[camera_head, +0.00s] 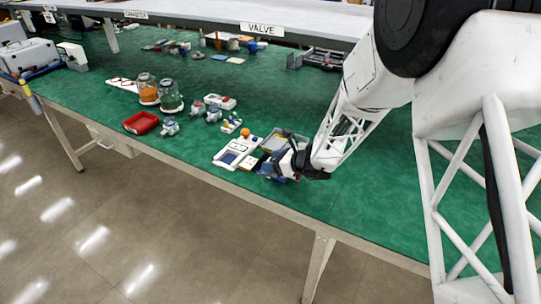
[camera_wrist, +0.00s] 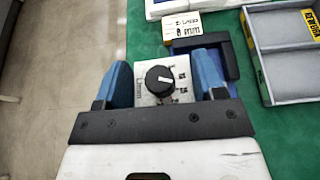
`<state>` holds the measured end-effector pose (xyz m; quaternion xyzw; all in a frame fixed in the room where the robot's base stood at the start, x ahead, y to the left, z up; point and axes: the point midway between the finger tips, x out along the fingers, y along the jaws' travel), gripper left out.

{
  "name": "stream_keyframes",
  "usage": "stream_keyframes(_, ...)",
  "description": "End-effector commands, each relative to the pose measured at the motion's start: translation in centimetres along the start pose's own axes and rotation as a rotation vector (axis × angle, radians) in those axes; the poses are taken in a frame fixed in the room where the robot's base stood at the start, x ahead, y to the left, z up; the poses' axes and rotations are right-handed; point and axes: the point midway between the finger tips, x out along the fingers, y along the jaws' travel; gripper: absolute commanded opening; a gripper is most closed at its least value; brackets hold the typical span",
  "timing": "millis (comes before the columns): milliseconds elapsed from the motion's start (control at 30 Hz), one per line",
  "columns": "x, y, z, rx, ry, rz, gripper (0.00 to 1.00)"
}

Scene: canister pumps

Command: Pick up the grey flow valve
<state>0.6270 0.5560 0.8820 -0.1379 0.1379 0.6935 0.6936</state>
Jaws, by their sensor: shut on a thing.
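In the wrist view, the two blue fingers of my gripper (camera_wrist: 165,85) stand on either side of a light grey block with a round black knob (camera_wrist: 159,80) and printed marks on its face. The gripper is shut on this block, which fits the grey flow valve, though I cannot read its print clearly.
A grey tray with a yellow REWORK label (camera_wrist: 259,60) lies right of the gripper. A blue and black holder (camera_wrist: 232,58) is just beyond the block. A white device (camera_head: 228,160) sits to the left, with a red tray (camera_head: 141,123) and glass canisters (camera_head: 171,97) farther left. The bench edge is close.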

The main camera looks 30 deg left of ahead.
Motion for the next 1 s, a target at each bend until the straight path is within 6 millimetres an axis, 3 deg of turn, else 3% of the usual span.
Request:
stream_keyframes(500, -4.7, 5.4, -1.2, 0.0, 0.0, -0.001, 0.33)
stream_keyframes(1000, -5.6, 6.5, -1.4, 0.0, 0.0, 0.0, 0.33)
